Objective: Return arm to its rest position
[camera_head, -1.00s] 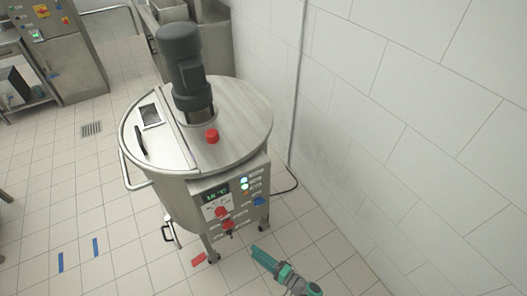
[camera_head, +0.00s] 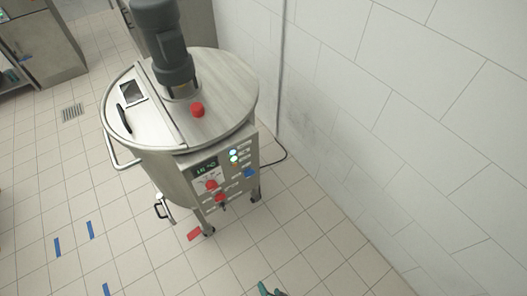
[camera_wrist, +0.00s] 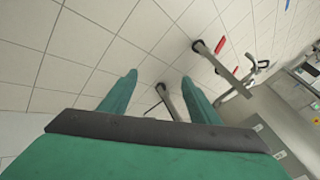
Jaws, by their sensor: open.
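My gripper (camera_wrist: 158,88) shows in the wrist view with its two green fingers apart and nothing between them. In the head view only the green tip of my gripper (camera_head: 268,289) shows at the bottom edge, over the floor. The steel mixing tank (camera_head: 180,130) stands ahead and to the left of it, with a grey motor on its lid. My gripper is apart from the tank. The rest of my arm is out of the head view.
The tank's control panel (camera_head: 222,180) faces my side. A white tiled wall (camera_head: 370,130) runs along the right. A cable lies between tank and wall. Blue tape strips (camera_head: 90,230) and a red strip (camera_head: 194,234) mark the tiled floor. The front floor is clear.

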